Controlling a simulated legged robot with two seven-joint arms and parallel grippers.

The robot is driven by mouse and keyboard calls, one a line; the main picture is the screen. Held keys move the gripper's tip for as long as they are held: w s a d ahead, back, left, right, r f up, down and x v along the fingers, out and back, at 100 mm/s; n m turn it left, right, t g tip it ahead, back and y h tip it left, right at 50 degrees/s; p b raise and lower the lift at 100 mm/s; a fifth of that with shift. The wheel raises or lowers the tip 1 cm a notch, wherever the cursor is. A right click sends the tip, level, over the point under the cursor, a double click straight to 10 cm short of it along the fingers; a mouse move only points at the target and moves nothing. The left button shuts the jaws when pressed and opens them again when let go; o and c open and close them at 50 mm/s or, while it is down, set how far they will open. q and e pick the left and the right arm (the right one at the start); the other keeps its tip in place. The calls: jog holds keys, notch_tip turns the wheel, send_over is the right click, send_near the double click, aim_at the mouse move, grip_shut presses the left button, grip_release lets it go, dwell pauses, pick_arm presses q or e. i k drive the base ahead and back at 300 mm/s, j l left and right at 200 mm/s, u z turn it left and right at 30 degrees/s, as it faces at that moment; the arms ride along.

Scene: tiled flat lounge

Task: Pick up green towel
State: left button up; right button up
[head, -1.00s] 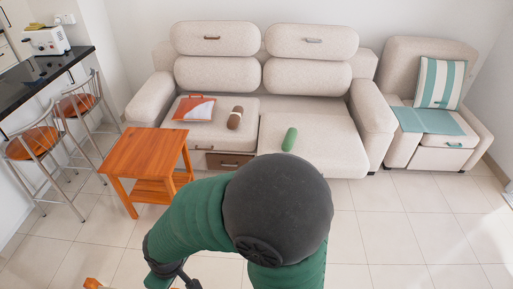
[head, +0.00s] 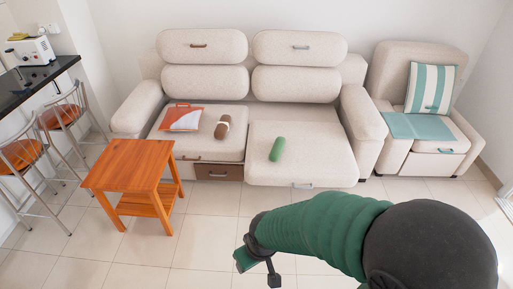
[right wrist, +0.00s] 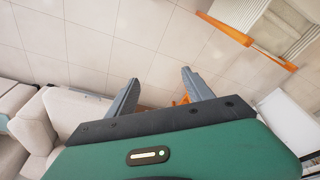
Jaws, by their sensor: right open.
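The green towel is a small rolled cylinder (head: 277,149) lying on the right seat of the beige sofa (head: 300,160). My right arm comes in from the lower right in the head view, its wrist end low in front of the sofa and well apart from the towel. In the right wrist view my right gripper (right wrist: 159,90) is open, with two grey fingers spread and nothing between them. The towel does not show in that view. My left gripper is not in view.
A brown roll with a pale band (head: 223,126) and an orange and white item (head: 181,118) lie on the left seat. A wooden side table (head: 133,164) stands at front left, near bar stools. An armchair (head: 379,93) stands right. Tiled floor between is clear.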

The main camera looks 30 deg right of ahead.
aim_at(276, 152)
jog(key=j+z, duration=0.1)
jog(key=z, duration=0.35)
jog(key=j+z, duration=0.15)
jog(key=z, duration=0.75)
jog(key=i, duration=0.6)
jog(key=i+l+u, duration=0.1)
jog(key=i, duration=0.55)
jog(key=i+l, duration=0.1)
jog(key=i, duration=0.5)
jog(key=i+l+u, duration=0.1)
jog(key=i, duration=0.55)
jog(key=i+u, duration=0.15)
jog(key=u, duration=0.2)
jog(key=i+l+u, duration=0.1)
jog(key=u, duration=0.25)
jog(key=i+l+u, duration=0.15)
jog(key=u, duration=0.2)
